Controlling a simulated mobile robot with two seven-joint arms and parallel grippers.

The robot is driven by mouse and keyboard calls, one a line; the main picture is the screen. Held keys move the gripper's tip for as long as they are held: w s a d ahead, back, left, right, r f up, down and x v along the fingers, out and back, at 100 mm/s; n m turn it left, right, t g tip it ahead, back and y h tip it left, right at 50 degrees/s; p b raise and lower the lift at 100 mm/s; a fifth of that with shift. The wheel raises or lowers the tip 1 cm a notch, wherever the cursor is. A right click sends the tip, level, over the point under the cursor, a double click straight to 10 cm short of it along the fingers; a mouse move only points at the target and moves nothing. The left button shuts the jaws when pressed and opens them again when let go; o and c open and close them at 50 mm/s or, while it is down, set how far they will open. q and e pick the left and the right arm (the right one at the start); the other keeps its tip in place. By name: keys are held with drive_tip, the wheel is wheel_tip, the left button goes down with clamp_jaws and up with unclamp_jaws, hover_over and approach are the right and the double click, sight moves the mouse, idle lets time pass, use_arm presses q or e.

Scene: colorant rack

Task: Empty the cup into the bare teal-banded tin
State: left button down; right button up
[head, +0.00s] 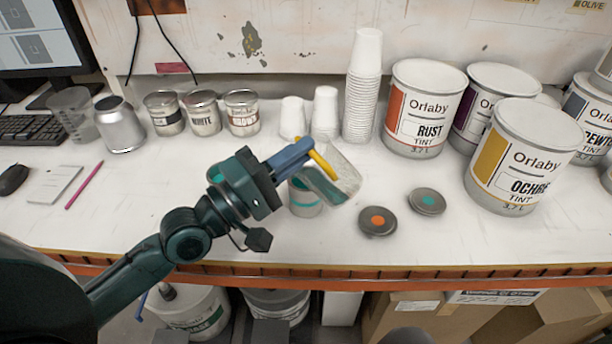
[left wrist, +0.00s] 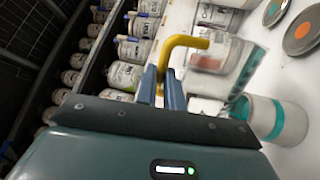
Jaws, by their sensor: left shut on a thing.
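My left gripper (head: 308,148) is shut on the yellow handle of a clear cup (head: 342,178). The cup is held tilted above and beside a small tin with a teal band (head: 304,205), partly covering it. In the left wrist view the gripper (left wrist: 163,82) grips the cup (left wrist: 238,62) by its handle, and the teal-banded tin (left wrist: 278,120) stands close by on the bench. Teal shows by the cup's lower part; I cannot tell whether it is contents or the band seen through the wall. My right gripper is not in view.
Lids with an orange dot (head: 377,221) and a teal dot (head: 427,201) lie right of the tin. Behind stand small tins (head: 203,113), a metal canister (head: 119,125) and stacked paper cups (head: 362,90). Large tint cans, including Rust (head: 420,110) and Ochre (head: 515,160), fill the right.

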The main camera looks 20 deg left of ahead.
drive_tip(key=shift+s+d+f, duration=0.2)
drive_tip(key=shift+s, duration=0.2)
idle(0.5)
